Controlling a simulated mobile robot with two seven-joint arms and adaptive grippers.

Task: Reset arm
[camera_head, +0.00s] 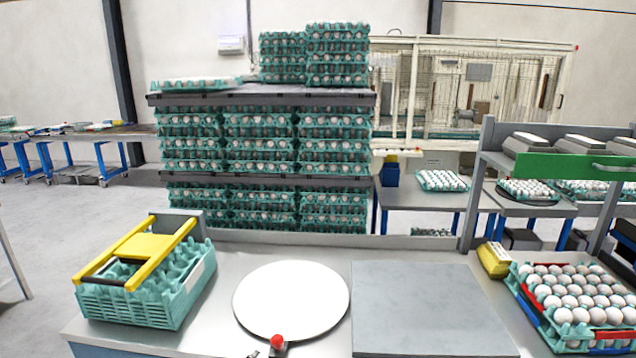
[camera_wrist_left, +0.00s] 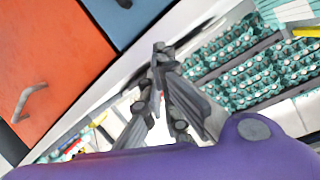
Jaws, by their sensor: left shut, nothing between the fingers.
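My left gripper (camera_wrist_left: 163,60) shows in the left wrist view. Its dark fingers come together at the tips, shut and empty. It is clear of any object, with tray stacks and cabinet doors behind it.
Tall stacks of teal egg trays (camera_head: 265,135) stand behind the table. A shelf (camera_head: 560,165) rises at the right, with a yellow box (camera_head: 493,259) below it. A red knob (camera_head: 277,341) is at the table's front. An orange cabinet door (camera_wrist_left: 50,60) shows in the left wrist view.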

